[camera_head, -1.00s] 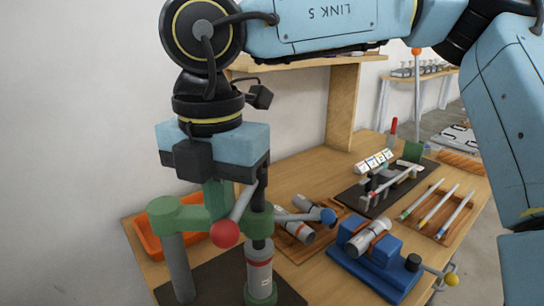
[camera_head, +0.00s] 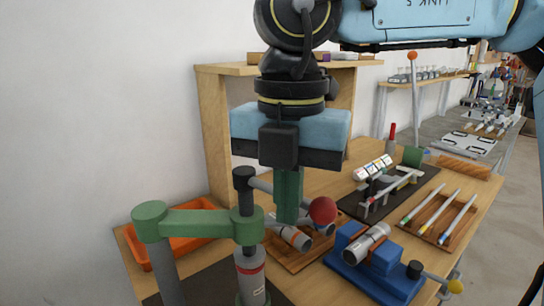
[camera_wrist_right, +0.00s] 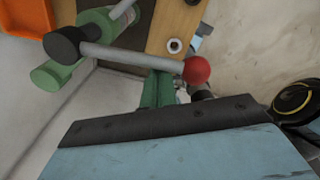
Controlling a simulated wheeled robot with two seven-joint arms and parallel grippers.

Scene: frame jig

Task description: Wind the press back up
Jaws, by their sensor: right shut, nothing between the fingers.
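The press has a green arm (camera_head: 190,222), a dark spindle (camera_head: 243,195), and a grey lever bar ending in a red ball (camera_head: 322,210). The bar runs from the spindle top toward the right. Below the spindle stands a grey cylinder with a red band (camera_head: 251,270). My right gripper (camera_head: 288,215) points down with its green fingers shut and empty, beside the bar near the ball. In the right wrist view the fingers (camera_wrist_right: 158,88) meet the bar just short of the red ball (camera_wrist_right: 197,70); contact is unclear. My left gripper is out of view.
An orange bin (camera_head: 180,243) lies behind the press. A blue fixture (camera_head: 375,272) with a yellow-ball handle stands to the right. A wooden tray (camera_head: 322,246) holds grey parts; another (camera_head: 434,228) holds pens. A wooden shelf (camera_head: 215,130) stands behind my gripper.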

